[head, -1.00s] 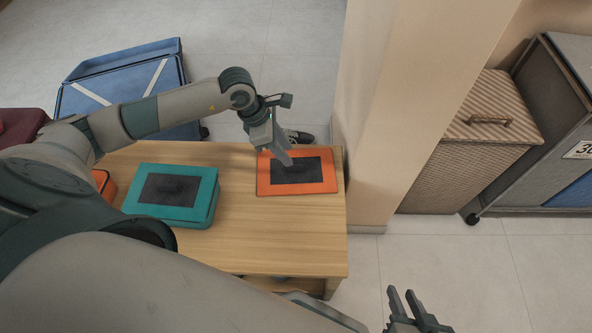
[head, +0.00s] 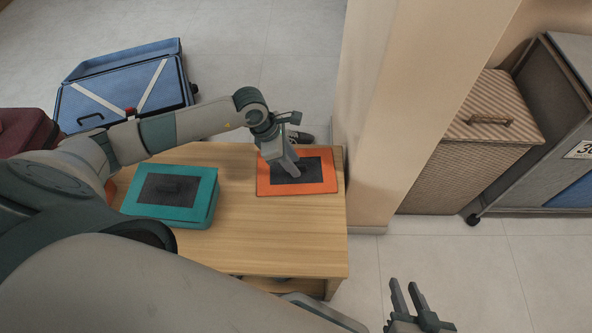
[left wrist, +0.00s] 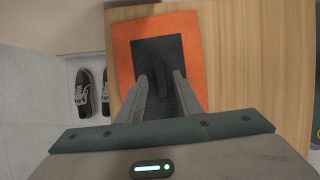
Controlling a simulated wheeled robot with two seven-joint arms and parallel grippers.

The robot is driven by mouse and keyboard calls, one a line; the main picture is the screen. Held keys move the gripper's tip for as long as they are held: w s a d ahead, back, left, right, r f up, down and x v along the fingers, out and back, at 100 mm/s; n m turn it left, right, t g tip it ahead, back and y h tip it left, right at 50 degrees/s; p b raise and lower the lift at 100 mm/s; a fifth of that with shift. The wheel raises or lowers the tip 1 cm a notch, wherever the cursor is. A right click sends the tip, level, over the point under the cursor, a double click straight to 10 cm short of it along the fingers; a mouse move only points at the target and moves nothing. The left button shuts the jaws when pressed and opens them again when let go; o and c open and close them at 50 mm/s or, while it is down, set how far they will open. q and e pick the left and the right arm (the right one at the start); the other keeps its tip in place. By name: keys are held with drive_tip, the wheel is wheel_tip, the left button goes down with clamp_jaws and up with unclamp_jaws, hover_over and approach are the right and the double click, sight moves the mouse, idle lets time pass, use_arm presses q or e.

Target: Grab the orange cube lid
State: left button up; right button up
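The orange cube lid (head: 322,175) lies flat on the wooden table's far right corner. It has a dark square centre with a dark raised handle, and also shows in the left wrist view (left wrist: 201,62). My left gripper (head: 291,168) is over the lid's dark centre. In the left wrist view its two fingers (left wrist: 160,88) are apart, with the handle (left wrist: 160,75) seen between them. Whether the fingers touch the handle I cannot tell. My right gripper (head: 408,294) is low in the head view, away from the table, fingers apart and empty.
A teal box with a lid (head: 203,186) sits on the table (head: 270,245), left of the orange lid. A beige pillar (head: 385,130) stands close at the table's right. Shoes (left wrist: 93,92) are on the floor beyond the table. A blue case (head: 115,85) lies behind.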

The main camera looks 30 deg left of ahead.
use_arm(q)
drive_tip(key=shift+d+f, duration=0.15)
drive_tip(key=shift+f, duration=0.15)
use_arm(e)
drive_tip(key=shift+w+a+r, duration=0.15)
use_arm(q)
drive_tip(key=shift+c, duration=0.6)
clamp_jaws()
drive_tip(key=shift+r, duration=0.1)
